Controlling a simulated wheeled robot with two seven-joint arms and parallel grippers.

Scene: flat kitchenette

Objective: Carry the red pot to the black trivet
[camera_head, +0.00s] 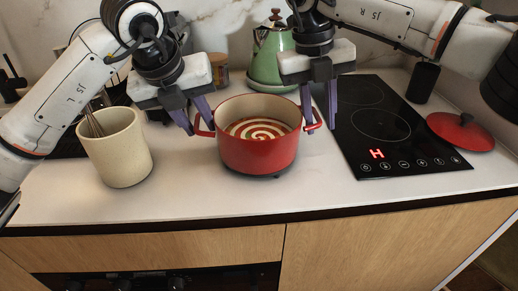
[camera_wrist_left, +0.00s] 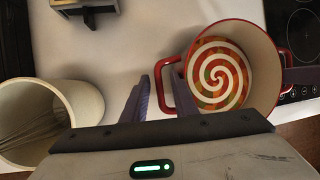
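The red pot (camera_head: 258,153), with a red and cream spiral inside, stands upright near the counter's front middle; it also shows in the left wrist view (camera_wrist_left: 254,36). A small dark edge (camera_head: 267,177) shows under it; most of that is hidden, so I cannot tell whether it is the black trivet. My left gripper (camera_head: 200,131) is open, its fingers either side of the pot's left handle (camera_wrist_left: 158,67). My right gripper (camera_head: 321,131) is open at the right handle (camera_head: 313,127), one finger on each side of its outer bar. I see no clear grip on either handle.
A cream crock (camera_head: 118,152) with a whisk stands left. A black cooktop (camera_head: 390,125) showing a red H lies right, with a red lid (camera_head: 460,132) beside it. A green kettle (camera_head: 272,60) stands behind the pot. The counter's front strip is clear.

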